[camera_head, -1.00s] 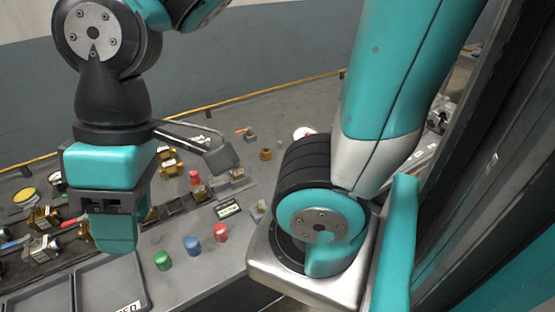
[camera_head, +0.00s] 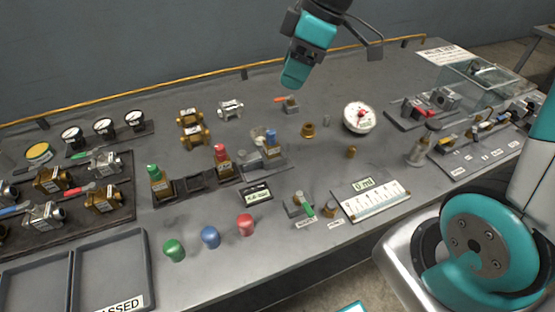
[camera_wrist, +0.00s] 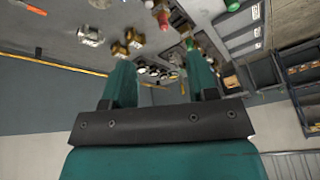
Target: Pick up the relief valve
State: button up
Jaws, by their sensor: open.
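Several small valves stand on the grey bench, and no readable label tells which is the relief valve. The red-capped one also seems to show at the top of the wrist view (camera_wrist: 163,17). My gripper (camera_head: 292,78) is above the back of the bench, apart from everything. In the wrist view its two fingers (camera_wrist: 160,75) are spread with nothing held between them.
Brass fittings (camera_head: 192,132) and a silver fitting (camera_head: 231,108) lie behind the rack. Empty trays (camera_head: 110,268) are front left. A round white dial (camera_head: 360,118) and a glass case (camera_head: 485,80) are right.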

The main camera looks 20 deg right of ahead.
jog(key=n, duration=0.1)
send_near(272, 131)
jog(key=shift+n, duration=0.3)
jog(key=x, duration=0.4)
jog(key=shift+a+f+p, duration=0.1)
jog(key=shift+a+p, duration=0.2)
jog(key=shift+p, duration=0.1)
jog(key=shift+p+x, duration=0.8)
jog(key=shift+x, duration=2.15)
jog(key=shift+d+t, duration=0.2)
jog(key=shift+t, duration=0.1)
grip_shut()
